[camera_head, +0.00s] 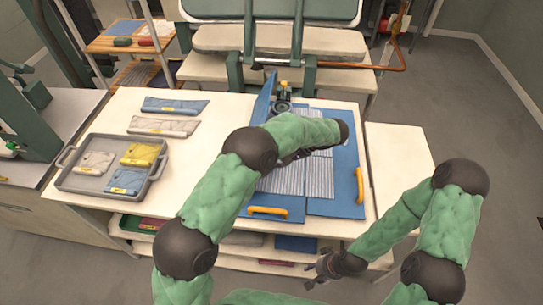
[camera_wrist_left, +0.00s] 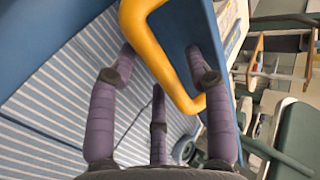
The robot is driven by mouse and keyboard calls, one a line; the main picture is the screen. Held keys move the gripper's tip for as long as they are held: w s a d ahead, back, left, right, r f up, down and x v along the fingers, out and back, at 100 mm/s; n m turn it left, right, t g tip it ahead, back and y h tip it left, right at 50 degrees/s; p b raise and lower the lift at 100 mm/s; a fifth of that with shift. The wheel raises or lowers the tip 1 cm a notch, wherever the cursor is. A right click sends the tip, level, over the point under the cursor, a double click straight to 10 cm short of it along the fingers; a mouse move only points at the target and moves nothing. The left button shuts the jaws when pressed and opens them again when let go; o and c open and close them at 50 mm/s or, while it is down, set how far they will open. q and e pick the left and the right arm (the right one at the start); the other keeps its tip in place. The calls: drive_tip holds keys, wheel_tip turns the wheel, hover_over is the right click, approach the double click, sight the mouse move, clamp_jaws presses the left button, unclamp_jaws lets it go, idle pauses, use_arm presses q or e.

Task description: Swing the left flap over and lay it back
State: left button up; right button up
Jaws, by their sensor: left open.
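The blue folding board (camera_head: 335,207) lies on the white table with a striped garment (camera_head: 318,178) on it. The left flap (camera_head: 263,98) is tilted up; my left arm hides most of it. In the left wrist view the flap's yellow handle (camera_wrist_left: 160,62) lies between the spread fingers of my left gripper (camera_wrist_left: 165,65), which is open; whether they touch it I cannot tell. The striped cloth (camera_wrist_left: 65,95) shows left of it. My right gripper (camera_head: 318,270) is open and empty by the table's front edge.
Other yellow handles sit at the board's front (camera_head: 267,212) and right side (camera_head: 359,185). A grey tray (camera_head: 72,182) with folded garments stands at left. Folded blue (camera_head: 175,106) and pale (camera_head: 163,126) garments lie behind it. A bare white side surface (camera_head: 396,160) is at right.

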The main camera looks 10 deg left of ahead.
use_arm(q)
drive_tip(key=v, duration=1.1)
drive_tip(key=shift+d+r, duration=0.25)
drive_tip(key=shift+d, duration=0.05)
idle(0.6)
